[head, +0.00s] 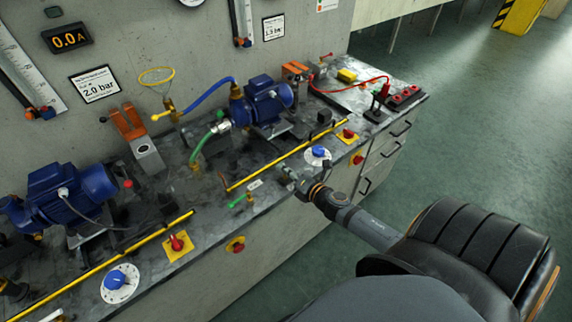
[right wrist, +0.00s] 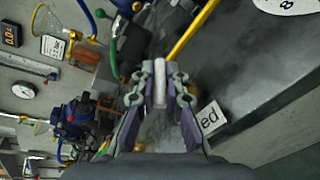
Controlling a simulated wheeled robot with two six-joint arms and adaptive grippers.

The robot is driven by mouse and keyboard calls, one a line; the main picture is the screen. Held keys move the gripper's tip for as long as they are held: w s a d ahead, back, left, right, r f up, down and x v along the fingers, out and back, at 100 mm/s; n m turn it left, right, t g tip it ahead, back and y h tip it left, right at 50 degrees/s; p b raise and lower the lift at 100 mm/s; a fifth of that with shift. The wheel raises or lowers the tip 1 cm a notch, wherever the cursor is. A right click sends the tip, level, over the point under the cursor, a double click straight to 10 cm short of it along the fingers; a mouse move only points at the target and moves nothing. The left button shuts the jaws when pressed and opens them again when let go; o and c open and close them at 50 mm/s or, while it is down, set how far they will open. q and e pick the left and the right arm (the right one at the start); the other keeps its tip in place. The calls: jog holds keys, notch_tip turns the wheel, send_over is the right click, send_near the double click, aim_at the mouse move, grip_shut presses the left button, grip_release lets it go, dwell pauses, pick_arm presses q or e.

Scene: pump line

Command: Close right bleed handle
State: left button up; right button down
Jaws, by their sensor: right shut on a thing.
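My right gripper (head: 285,172) is at the front edge of the bench, in front of the right pump (head: 265,100). In the right wrist view its fingers (right wrist: 160,88) are shut on a short pale bar (right wrist: 160,72), which I take to be the right bleed handle. In the head view the gripper hides that handle. A small white label (head: 255,184) lies beside the gripper; it shows the letters "ed" in the right wrist view (right wrist: 210,118). A green handle (head: 240,200) stands left of the label. My left gripper is not in view.
A yellow rail (head: 285,155) runs just behind my right gripper. A blue dial knob (head: 318,151) is close on the right. A green hose (head: 203,143) and a blue hose (head: 205,92) rise behind. The floor (head: 490,100) on the right is clear.

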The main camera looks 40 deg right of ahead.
jog(key=shift+a+m+h, duration=0.1)
jog(key=shift+m+h, duration=0.9)
jog(key=shift+h, duration=0.2)
jog(key=m+h+b, duration=0.1)
jog(key=m+h, duration=0.1)
jog(key=h, duration=0.1)
jog(key=shift+f+m+g+h+b, duration=0.15)
jog(key=shift+m+g+h+b, duration=0.15)
jog(key=shift+b, duration=0.05)
jog(key=m+g+h+b, duration=0.1)
jog(key=m+h+b, duration=0.1)
jog(key=h, duration=0.1)
jog(key=shift+m+g, duration=0.3)
jog(key=shift+m+g+h+b, duration=0.4)
jog(key=shift+m+h, duration=0.1)
jog(key=shift+h, duration=0.3)
jog(key=c, duration=1.7)
grip_release()
jog(key=shift+r, duration=0.2)
